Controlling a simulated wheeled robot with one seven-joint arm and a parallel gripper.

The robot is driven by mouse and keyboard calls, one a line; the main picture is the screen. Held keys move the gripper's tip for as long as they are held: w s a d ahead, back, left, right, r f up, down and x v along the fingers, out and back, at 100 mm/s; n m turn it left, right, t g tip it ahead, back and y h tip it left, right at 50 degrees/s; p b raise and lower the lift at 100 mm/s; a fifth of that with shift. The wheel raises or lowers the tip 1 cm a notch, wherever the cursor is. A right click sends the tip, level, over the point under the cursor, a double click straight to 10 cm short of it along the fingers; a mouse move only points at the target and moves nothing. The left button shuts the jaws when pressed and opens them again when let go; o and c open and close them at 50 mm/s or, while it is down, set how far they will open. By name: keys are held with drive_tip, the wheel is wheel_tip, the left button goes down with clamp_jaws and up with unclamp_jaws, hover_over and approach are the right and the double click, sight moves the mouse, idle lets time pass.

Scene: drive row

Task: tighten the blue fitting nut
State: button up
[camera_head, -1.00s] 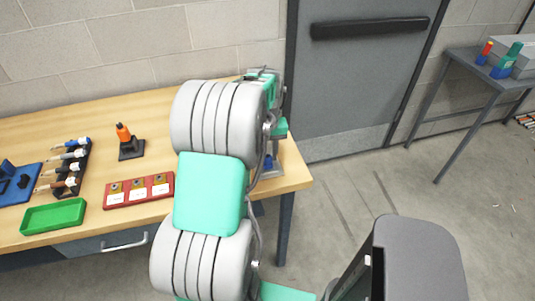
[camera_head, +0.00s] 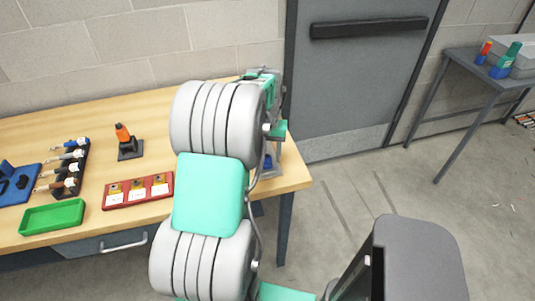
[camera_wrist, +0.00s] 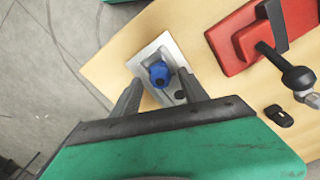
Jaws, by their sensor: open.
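The blue fitting nut (camera_wrist: 159,74) sits on a pale metal plate (camera_wrist: 148,53) near the table's edge in the wrist view. In the head view only a small blue part of the nut (camera_head: 268,162) shows past my arm. My gripper (camera_wrist: 160,88) is open and empty, with one finger on each side of the nut in the picture. I cannot tell how far above the nut the fingertips are.
A red vise-like block (camera_wrist: 238,38) stands on the table beside the plate. On the table (camera_head: 110,124) are a red tray (camera_head: 138,190), a green tray (camera_head: 52,216), an orange-topped tool on a stand (camera_head: 128,142) and a tool rack (camera_head: 70,170).

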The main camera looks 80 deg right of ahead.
sight(268, 155)
wheel_tip(268, 155, up, 8)
drive_tip(key=shift+f+b, duration=0.1)
drive_tip(key=shift+b, duration=0.3)
drive_tip(key=shift+d, duration=0.15)
